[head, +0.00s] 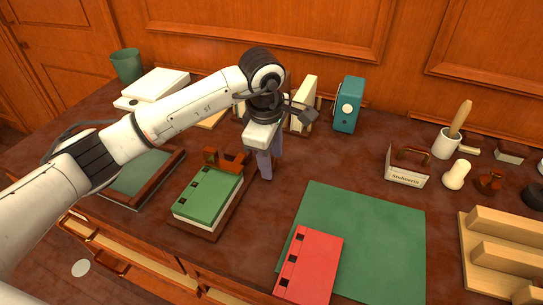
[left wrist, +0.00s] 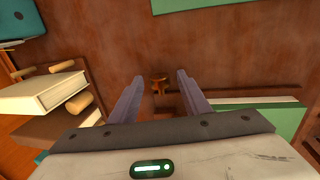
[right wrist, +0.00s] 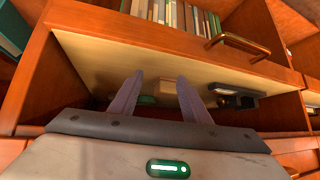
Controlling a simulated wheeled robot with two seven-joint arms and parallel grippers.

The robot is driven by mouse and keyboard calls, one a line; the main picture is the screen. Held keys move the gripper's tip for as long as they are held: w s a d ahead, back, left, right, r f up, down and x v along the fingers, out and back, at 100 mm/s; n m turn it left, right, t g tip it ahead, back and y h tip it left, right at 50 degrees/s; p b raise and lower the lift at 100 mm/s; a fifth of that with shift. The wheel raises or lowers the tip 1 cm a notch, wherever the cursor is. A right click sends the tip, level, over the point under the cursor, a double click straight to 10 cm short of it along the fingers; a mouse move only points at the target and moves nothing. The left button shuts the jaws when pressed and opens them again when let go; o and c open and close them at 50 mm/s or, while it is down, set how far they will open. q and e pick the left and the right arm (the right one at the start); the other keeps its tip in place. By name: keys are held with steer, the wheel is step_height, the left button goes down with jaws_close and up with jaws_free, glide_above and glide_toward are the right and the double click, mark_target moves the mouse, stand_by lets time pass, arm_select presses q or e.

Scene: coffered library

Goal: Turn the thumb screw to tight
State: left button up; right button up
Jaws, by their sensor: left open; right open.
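Whether the fingers touch the screw cannot be told. My right gripper (right wrist: 160,78) is open and empty, away from the table top.
A cream book (left wrist: 42,92) and teal box (head: 347,104) stand behind my left gripper. A red book (head: 309,264) lies on a green mat (head: 370,220). A stamp box (head: 406,168) stands at right. A wooden compartment with books (right wrist: 175,15) surrounds the right wrist view.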

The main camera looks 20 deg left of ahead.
arm_select(q)
steer(key=c, duration=1)
steer(key=shift+w+r+g, duration=0.1)
steer(key=shift+w+g, duration=0.1)
steer(key=shift+g, duration=0.5)
steer(key=shift+c, duration=0.2)
steer(key=shift+w+g, duration=0.25)
steer(key=shift+g, duration=1.05)
steer(key=shift+g+b, duration=0.35)
steer(key=shift+g, duration=0.05)
steer(key=o, duration=1)
steer(key=shift+o, duration=0.2)
